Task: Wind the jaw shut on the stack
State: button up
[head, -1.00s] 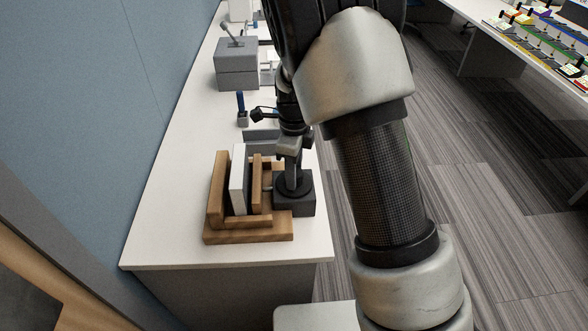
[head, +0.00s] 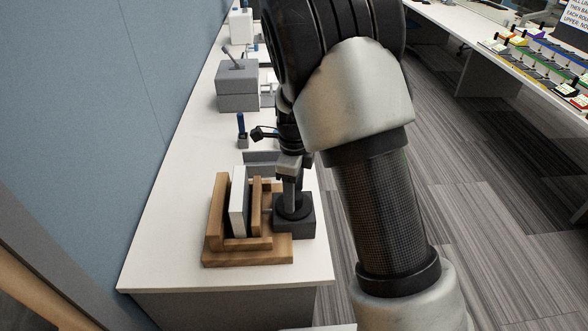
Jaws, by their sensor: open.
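A wooden vise (head: 247,257) stands on the near end of the white bench. Its tall fixed jaw (head: 217,213) is on the left. A stack of a white slab (head: 238,203) and a dark layer beside it stands upright, leaning slightly, between the jaws. The moving wooden jaw (head: 256,207) is on the right, with a narrow gap seeming to show beside the stack. A dark grey block with a round dark disc on top (head: 294,206) sits right of the jaw. My gripper (head: 291,190) points down at the disc, open; its fingertips are partly hidden, and contact is unclear.
Behind the vise are a low grey plate (head: 262,162), a small holder with a blue-handled tool (head: 241,130) and a grey box with a lever (head: 238,85). A blue wall panel borders the bench's left side. Open floor lies to the right.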

notch_tip(320, 180, up, 17)
jog(key=p, duration=0.1)
jog(key=shift+f+p, duration=0.15)
jog(key=shift+p, duration=0.2)
dwell(0.3)
